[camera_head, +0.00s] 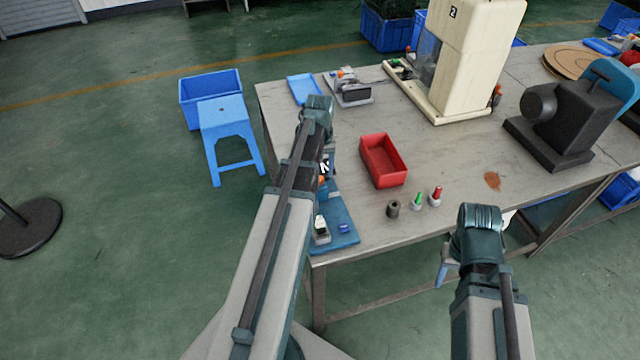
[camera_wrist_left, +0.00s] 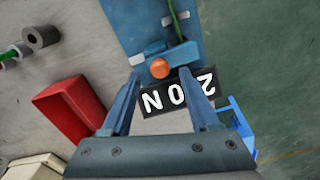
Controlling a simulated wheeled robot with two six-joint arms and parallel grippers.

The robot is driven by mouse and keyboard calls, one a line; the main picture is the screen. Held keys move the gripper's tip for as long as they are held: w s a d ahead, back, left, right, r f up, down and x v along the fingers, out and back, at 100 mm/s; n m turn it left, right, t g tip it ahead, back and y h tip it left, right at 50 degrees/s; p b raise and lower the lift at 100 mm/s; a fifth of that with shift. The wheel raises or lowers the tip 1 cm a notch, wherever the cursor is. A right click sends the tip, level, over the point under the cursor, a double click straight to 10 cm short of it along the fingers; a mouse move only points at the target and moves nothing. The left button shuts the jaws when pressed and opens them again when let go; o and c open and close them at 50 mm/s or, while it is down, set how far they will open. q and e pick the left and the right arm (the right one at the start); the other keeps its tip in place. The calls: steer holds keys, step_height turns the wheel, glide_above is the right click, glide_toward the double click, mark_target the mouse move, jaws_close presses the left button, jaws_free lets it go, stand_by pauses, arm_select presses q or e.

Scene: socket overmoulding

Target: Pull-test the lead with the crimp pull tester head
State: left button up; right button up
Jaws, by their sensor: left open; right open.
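The crimp pull tester head shows in the left wrist view as a blue body with an orange knob (camera_wrist_left: 160,68) and a black "20 N" block (camera_wrist_left: 176,95). It stands on a blue base plate, also seen in the head view (camera_head: 342,238). A green lead (camera_wrist_left: 173,18) runs along the plate to the tester. My left gripper (camera_wrist_left: 161,72) is open, its fingers on either side of the knob; contact cannot be told. In the head view my left arm hides most of the tester. My right gripper (camera_head: 446,268) is open beyond the table's front edge, partly hidden.
A red bin (camera_head: 383,160) stands right of the blue plate. A dark grey sleeve (camera_head: 393,209), a green-topped piece (camera_head: 419,200) and a red-topped piece (camera_head: 436,196) stand near the front edge. A beige machine (camera_head: 472,65) and a black machine (camera_head: 553,130) stand further back.

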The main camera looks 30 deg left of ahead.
arm_select(q)
step_height(320, 180, down, 3)
steer(key=shift+r+b, duration=0.2)
steer(key=shift+b, duration=0.6)
arm_select(e)
step_height(320, 180, down, 2)
steer(key=shift+f, duration=0.25)
arm_select(q)
jaws_close()
stand_by(0.4)
